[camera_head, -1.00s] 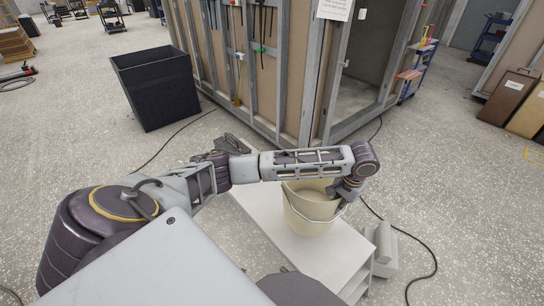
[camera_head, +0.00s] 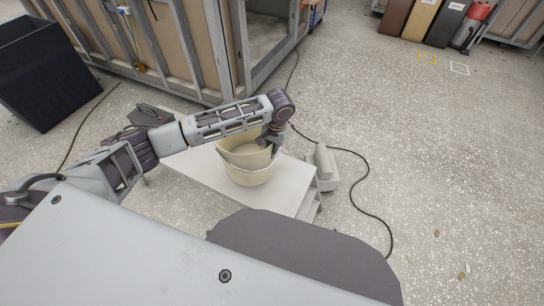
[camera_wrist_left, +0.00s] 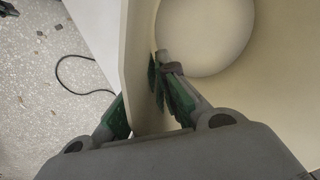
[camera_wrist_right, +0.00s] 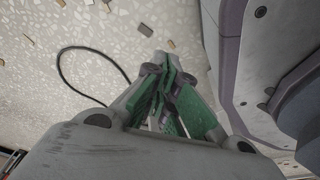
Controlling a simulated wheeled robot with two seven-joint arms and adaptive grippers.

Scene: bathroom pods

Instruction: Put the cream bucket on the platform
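The cream bucket (camera_head: 247,175) is upright over the low white platform (camera_head: 288,192), with its pale handle hanging across its front. Its base appears to meet the platform top, though a small gap cannot be ruled out. My left gripper (camera_head: 270,140) is at the bucket's right rim, partly hidden by its own arm. In the left wrist view the left gripper (camera_wrist_left: 138,85) has one finger outside and one inside the bucket wall (camera_wrist_left: 136,45), shut on it. My right gripper (camera_wrist_right: 168,78) is outside the head view; its wrist view shows it shut and empty above the floor.
A pale grey object (camera_head: 326,165) stands beside the platform's right end. A black cable (camera_head: 365,200) curves over the floor there. A framed wall (camera_head: 180,50) stands behind the platform, with a black bin (camera_head: 40,75) at left. Open floor lies to the right.

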